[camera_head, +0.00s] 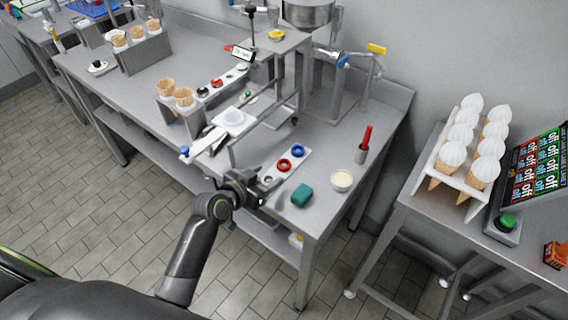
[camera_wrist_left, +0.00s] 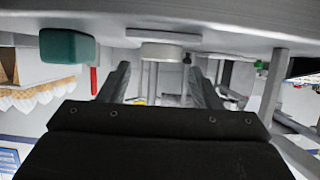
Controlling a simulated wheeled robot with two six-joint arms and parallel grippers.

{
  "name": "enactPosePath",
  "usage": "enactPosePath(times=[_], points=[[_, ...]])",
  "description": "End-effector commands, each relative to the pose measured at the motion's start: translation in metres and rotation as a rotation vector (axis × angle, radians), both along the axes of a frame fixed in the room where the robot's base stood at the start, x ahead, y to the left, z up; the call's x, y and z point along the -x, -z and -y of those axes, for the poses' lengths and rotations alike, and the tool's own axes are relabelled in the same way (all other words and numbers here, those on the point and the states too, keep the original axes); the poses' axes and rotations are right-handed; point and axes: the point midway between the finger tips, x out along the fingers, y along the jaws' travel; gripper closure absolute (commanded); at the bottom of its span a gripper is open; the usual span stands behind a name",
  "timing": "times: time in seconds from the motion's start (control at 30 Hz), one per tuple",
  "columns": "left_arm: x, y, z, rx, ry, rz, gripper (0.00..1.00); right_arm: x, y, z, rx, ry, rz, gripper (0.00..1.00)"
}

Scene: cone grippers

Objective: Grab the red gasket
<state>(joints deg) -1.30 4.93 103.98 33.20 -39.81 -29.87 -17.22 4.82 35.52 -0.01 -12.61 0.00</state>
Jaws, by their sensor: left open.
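The red gasket (camera_head: 284,165) is a small ring lying on a pale strip (camera_head: 291,160) near the front edge of the steel table. A blue ring (camera_head: 298,151) lies behind it on the same strip, and a small grey piece (camera_head: 268,179) in front. My left gripper (camera_head: 266,189) is at the table's front edge, just short of the strip and apart from the red gasket. In the left wrist view, its two fingers (camera_wrist_left: 160,85) are spread with nothing held between them. I cannot make out the red gasket in that view. My right gripper is out of view.
A green block (camera_head: 302,195), also in the left wrist view (camera_wrist_left: 67,46), sits right of the strip. A cream-filled cup (camera_head: 342,180) and a red-handled tool in a holder (camera_head: 362,154) stand beyond.

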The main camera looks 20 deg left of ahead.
Motion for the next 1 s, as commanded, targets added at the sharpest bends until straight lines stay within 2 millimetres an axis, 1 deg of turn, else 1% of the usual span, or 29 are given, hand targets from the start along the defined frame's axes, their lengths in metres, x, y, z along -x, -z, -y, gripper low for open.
enactPosePath(times=[0.13, 0.33, 0.5, 0.63, 0.83, 0.87, 1.0], points=[[-0.008, 0.0, 0.003, 0.001, 0.0, 0.0, 0.42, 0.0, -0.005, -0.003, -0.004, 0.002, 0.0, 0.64], [-0.03, 0.004, 0.013, 0.001, 0.001, -0.001, 0.42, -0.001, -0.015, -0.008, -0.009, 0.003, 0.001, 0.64], [-0.043, 0.013, 0.017, 0.0, -0.001, -0.002, 0.42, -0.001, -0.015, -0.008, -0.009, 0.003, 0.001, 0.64], [-0.047, 0.015, 0.018, -0.001, -0.002, -0.001, 0.42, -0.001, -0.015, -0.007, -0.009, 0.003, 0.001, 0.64], [-0.047, 0.015, 0.018, -0.001, -0.002, 0.0, 0.42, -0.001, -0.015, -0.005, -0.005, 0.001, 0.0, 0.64], [-0.047, 0.015, 0.018, -0.001, -0.002, -0.001, 0.45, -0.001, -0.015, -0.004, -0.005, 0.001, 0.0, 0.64], [-0.046, 0.015, 0.018, -0.001, -0.002, -0.001, 0.63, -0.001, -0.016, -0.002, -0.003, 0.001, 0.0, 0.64]])
